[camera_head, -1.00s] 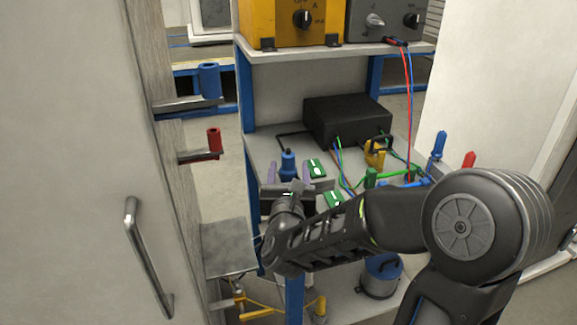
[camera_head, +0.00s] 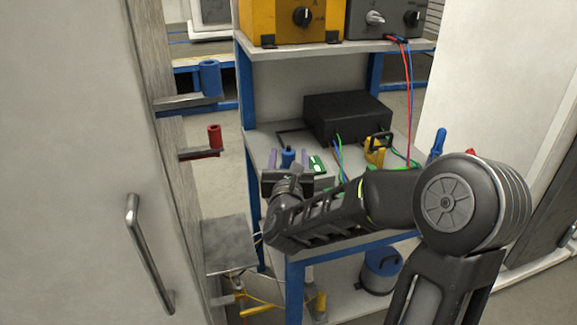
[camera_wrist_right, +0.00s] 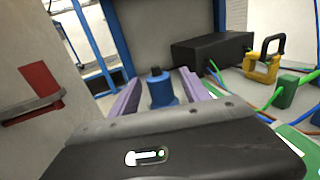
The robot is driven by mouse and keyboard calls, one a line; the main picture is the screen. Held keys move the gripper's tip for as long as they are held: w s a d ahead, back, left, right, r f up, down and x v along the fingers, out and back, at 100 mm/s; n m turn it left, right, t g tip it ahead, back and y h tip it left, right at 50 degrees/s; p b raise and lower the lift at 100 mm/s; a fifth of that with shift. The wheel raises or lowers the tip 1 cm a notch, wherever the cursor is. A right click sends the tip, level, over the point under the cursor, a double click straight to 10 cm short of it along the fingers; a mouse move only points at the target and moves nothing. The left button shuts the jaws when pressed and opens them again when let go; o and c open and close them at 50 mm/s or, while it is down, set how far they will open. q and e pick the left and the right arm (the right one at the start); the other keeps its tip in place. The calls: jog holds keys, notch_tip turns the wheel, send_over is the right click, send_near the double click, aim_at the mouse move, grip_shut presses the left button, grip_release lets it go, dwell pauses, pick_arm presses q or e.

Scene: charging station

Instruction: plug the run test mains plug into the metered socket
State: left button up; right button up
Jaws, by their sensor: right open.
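A blue cylindrical plug-like piece with a dark top (camera_head: 288,157) stands upright on the middle shelf, near its left front. It also shows in the right wrist view (camera_wrist_right: 161,90). I cannot tell whether it is the run test plug. My right gripper (camera_head: 288,163) is open, its two purple fingers on either side of the blue piece. In the right wrist view the fingers (camera_wrist_right: 160,88) appear apart from it, and its lower part is hidden by the gripper body. I cannot make out which part is the metered socket. My left gripper is not in view.
A black box (camera_head: 346,117) stands at the back of the shelf, with a yellow clamp-like tool (camera_head: 376,152) to its right. A green-and-white label (camera_head: 317,165) lies beside the gripper. Green and blue cables run across the right side. A door (camera_head: 80,160) fills the left.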

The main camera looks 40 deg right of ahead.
jog(key=x, duration=0.3)
jog(key=shift+w+d, duration=0.2)
jog(key=shift+w, duration=0.05)
jog(key=shift+c, duration=0.3)
grip_shut()
dwell(0.4)
